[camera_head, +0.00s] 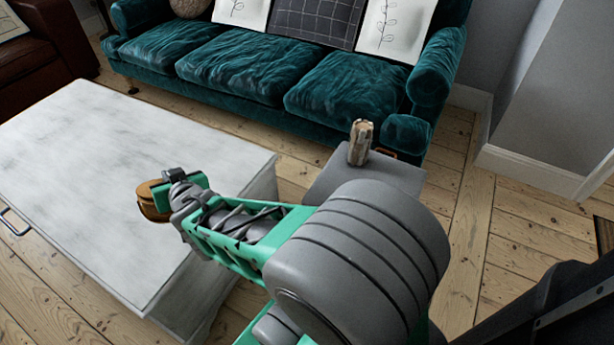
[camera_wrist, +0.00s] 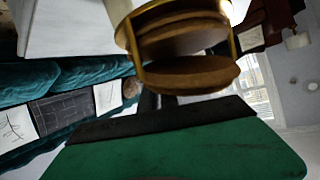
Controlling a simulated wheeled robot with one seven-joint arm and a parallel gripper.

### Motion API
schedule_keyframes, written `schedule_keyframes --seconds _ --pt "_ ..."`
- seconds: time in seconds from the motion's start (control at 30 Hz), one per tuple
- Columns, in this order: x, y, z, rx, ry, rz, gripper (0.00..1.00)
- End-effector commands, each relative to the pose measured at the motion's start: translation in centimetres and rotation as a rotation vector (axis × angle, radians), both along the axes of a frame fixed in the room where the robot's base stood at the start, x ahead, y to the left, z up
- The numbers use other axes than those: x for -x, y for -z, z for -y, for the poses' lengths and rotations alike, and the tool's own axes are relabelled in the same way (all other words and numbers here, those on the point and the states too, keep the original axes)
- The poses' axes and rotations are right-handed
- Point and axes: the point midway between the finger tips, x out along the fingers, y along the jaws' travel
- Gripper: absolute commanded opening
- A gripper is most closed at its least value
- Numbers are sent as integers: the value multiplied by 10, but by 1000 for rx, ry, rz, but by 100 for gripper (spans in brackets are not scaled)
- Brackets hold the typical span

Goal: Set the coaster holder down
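The coaster holder (camera_head: 152,201) is a brass-coloured frame with round brown wooden coasters. My gripper (camera_head: 172,188) is at its right side in the head view and appears shut on it. In the wrist view the coasters (camera_wrist: 190,75) and the brass frame (camera_wrist: 236,42) fill the top middle, against the black pad of a green finger (camera_wrist: 165,125). The other finger is not clear there. In the head view the holder shows over the right part of the white table (camera_head: 95,150). I cannot tell the gap between its underside and the tabletop.
The white tabletop is bare around the holder and to its left. A teal sofa (camera_head: 250,65) with cushions stands behind the table. A small wooden piece (camera_head: 360,142) stands on a grey surface right of the table. A brown leather seat (camera_head: 40,52) is at the far left.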

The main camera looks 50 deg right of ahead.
Motion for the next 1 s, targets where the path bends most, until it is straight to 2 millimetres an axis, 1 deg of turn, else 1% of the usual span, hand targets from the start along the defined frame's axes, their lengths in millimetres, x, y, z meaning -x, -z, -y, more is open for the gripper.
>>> schedule_keyframes --seconds 0.03,0.17,0.27,0.3,0.37,0.4,0.47,0.5,0.57,0.6,0.67,0.7,0.83,0.87,0.9,1.0 --pt "2 9 14 4 41 -4 0" --pt "13 29 59 16 175 -9 0" --pt "26 45 97 26 289 -15 0" --pt "32 52 112 29 337 -18 0" --pt "45 63 137 35 417 -24 0" --pt "54 70 154 40 471 -27 0" --pt "71 80 180 46 558 -34 0" --pt "83 87 197 49 619 -38 0" --pt "103 97 222 55 708 -46 0" --pt "118 102 238 59 767 -50 0" --pt "139 110 259 62 852 -58 0" --pt "154 114 271 65 905 -63 0" --pt "200 126 305 71 1061 -79 0" --pt "210 128 311 72 1090 -83 0" --pt "224 131 319 75 1131 -88 0" --pt "254 136 334 77 1220 -101 0"
